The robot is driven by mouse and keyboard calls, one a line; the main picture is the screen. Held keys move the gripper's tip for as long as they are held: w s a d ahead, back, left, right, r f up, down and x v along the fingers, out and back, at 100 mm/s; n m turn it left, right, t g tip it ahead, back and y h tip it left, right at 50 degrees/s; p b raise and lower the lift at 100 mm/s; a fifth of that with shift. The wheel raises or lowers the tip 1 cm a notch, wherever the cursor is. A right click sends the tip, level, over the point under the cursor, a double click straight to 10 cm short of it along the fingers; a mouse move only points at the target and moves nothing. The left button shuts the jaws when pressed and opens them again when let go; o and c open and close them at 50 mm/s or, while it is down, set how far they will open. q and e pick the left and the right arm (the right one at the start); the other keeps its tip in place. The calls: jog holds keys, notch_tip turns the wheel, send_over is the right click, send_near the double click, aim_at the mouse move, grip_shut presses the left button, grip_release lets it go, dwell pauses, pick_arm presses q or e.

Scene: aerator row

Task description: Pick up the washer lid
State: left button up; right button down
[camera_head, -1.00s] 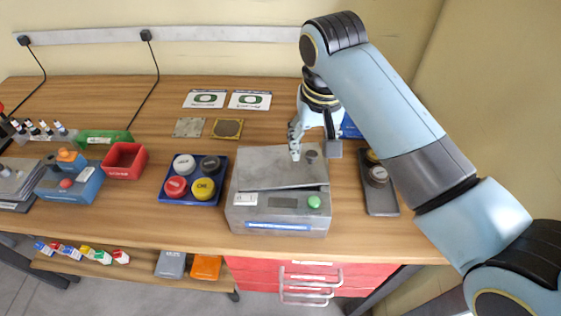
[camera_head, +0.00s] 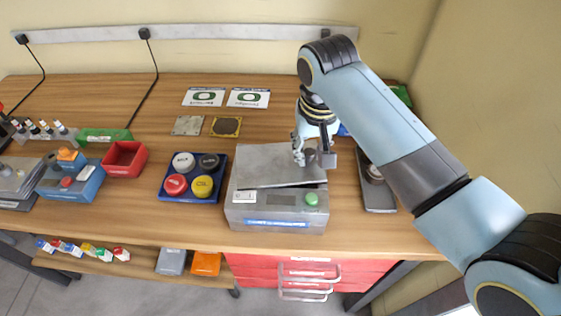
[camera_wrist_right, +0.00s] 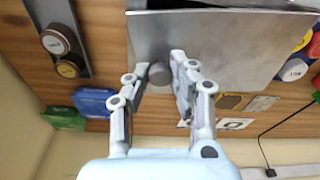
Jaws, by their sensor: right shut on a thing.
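The washer lid (camera_head: 265,166) is a flat grey plate with a round dark knob (camera_head: 310,158) near its right side. It lies on top of the grey washer (camera_head: 275,221), a box with a display and a green button. The lid also shows in the right wrist view (camera_wrist_right: 235,45). My right gripper (camera_head: 312,160) is at the knob, with one finger on each side, and is shut on it. In the right wrist view, the knob (camera_wrist_right: 160,74) sits between the fingertips (camera_wrist_right: 157,72). My left gripper is not in view.
A blue tray (camera_head: 218,190) with several round caps stands left of the washer. A dark narrow holder (camera_head: 375,190) stands close on its right. A red bin (camera_head: 124,159) is farther left. The wood behind and between the bins is mostly clear.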

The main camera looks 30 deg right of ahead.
jog(key=shift+r, duration=0.65)
notch_tip(320, 180, up, 3)
jog(key=shift+b, duration=0.55)
jog(key=s+d+r, duration=0.2)
jog(key=s+r, duration=0.4)
jog(key=s, duration=0.4)
jog(key=w+f, duration=0.1)
jog(key=w, duration=0.2)
jog(key=w+a+f+m, duration=0.1)
jog(key=w+f, duration=0.1)
jog(key=w+a+f+m+p, duration=0.1)
jog(key=w+f, duration=0.1)
jog(key=w, duration=0.1)
jog(key=shift+w+a, duration=0.25)
jog(key=shift+w, duration=0.1)
jog(key=shift+w+a+r, duration=0.1)
jog(key=shift+w+r, duration=0.05)
jog(key=shift+w, duration=0.1)
jog(key=shift+s+f, duration=0.1)
jog(key=shift+f, duration=2.25)
jog(key=shift+f, duration=0.5)
